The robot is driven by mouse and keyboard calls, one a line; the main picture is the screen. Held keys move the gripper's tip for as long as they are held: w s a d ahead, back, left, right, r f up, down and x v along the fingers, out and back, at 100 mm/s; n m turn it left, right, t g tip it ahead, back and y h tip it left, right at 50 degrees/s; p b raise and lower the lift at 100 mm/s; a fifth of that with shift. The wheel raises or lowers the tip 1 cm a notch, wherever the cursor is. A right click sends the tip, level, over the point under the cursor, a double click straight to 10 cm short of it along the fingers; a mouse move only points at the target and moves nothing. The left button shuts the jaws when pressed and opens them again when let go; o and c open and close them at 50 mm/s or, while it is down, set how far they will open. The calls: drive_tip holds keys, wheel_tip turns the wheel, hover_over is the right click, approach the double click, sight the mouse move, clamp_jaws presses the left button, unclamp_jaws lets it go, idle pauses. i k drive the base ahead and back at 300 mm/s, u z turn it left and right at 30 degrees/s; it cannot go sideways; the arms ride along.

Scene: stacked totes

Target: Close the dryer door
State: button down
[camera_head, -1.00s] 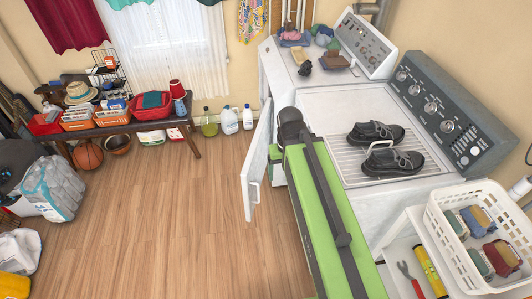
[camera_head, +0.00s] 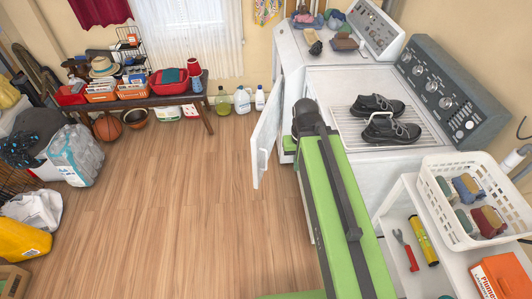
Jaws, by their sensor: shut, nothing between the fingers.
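The white dryer door (camera_head: 265,135) stands open, jutting left over the floor from the front of the machines, with its handle (camera_head: 263,160) near its free edge. The machine with the dark control panel (camera_head: 453,105) has a white top (camera_head: 335,85) bearing a rack and a pair of black shoes. My green arm (camera_head: 335,205) runs along the front of this machine, and its dark joint (camera_head: 308,118) is just right of the door. My gripper is not in view, hidden beyond or below the arm. The door opening and hinge are hidden too.
A second white machine (camera_head: 378,32) stands behind. A white shelf (camera_head: 395,205) with a basket (camera_head: 450,230) is at right. A bench (camera_head: 160,101) with baskets and bottles (camera_head: 242,100) line the back wall. The wooden floor (camera_head: 180,190) left of the door is clear.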

sight(264, 136)
drive_tip(key=u, duration=1.25)
drive_tip(key=i, duration=0.55)
drive_tip(key=u, duration=0.6)
drive_tip(key=k, duration=0.45)
drive_tip(key=z, duration=0.2)
drive_tip(key=i, duration=0.45)
drive_tip(key=u, duration=0.15)
